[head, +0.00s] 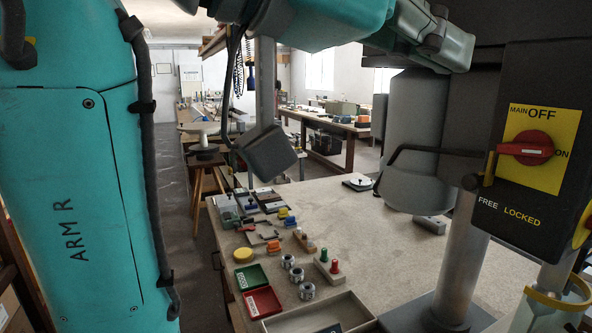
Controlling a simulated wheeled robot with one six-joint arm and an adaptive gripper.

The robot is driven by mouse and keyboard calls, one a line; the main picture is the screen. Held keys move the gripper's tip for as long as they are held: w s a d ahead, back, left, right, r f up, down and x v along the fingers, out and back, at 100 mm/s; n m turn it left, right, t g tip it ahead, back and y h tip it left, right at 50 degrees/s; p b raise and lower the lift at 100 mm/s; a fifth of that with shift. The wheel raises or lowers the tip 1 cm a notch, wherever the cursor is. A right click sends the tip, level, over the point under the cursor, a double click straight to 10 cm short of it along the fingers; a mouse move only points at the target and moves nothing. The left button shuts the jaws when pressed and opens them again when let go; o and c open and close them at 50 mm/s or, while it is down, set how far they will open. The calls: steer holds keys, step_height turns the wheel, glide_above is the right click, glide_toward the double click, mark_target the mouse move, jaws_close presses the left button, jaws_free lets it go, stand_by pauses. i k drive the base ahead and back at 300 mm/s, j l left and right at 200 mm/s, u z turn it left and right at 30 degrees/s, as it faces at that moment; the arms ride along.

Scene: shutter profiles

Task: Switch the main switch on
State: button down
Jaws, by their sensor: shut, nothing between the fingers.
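The main switch (525,148) is a red rotary handle on a yellow plate (546,180), at the right of the head view. The handle lies about level, and its left end sticks out past the plate's left edge. A white mark shows on it. The plate reads MAIN and OFF above the handle and ON to its right. My gripper (447,42) appears at the end of the teal arm at the top, left of and above the switch and apart from it. It is shut and empty; its fingertips are hard to make out.
The black switch box (512,198) reads FREE and LOCKED below the plate. A thin dark lever (430,150) runs leftward in front of a grey cylinder (415,125). A grey post (462,265) stands below. The workbench (375,235) carries trays, blocks and metal parts; its middle is mostly clear.

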mark_target(530, 147)
steer(key=k+j, duration=0.1)
steer(key=j, duration=0.3)
steer(key=k+j, duration=0.1)
steer(key=j, duration=0.3)
steer(key=k+j, duration=0.1)
steer(key=j, duration=0.35)
